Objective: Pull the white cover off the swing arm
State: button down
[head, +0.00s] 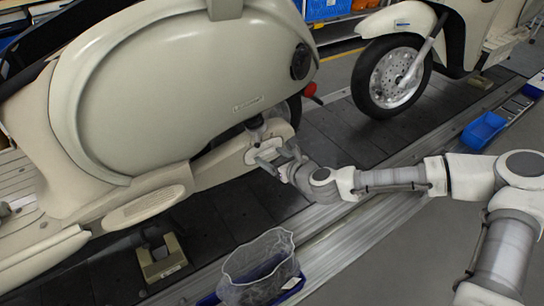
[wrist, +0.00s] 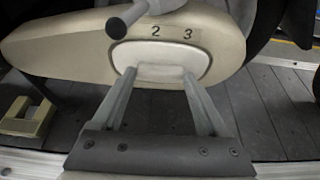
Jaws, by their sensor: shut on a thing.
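The beige swing arm (wrist: 60,45) runs across the upper part of the wrist view, and it also shows low on the near scooter in the head view (head: 215,168). The white cover (wrist: 165,52), a rounded panel with a raised grip, sits on the swing arm's side below a label reading "2 3". My gripper (wrist: 160,75) has its two fingers on either side of the raised grip, shut on the cover. In the head view my gripper (head: 268,160) reaches the swing arm from the right and hides most of the cover.
A clear-lined blue bin (head: 262,270) stands below at the conveyor edge. A blue tray (head: 484,131) lies farther right. Another scooter's front wheel (head: 392,75) stands behind. A beige block (head: 160,258) rests on the slats.

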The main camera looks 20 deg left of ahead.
jog(key=shift+s, duration=0.1)
jog(key=shift+s+d, duration=0.7)
jog(key=shift+d, duration=0.25)
jog(key=shift+s+d, duration=0.1)
jog(key=s+d+p, duration=0.1)
jog(key=s+d, duration=0.4)
jog(key=d, duration=0.1)
jog(key=shift+s+d, duration=0.35)
dwell(0.6)
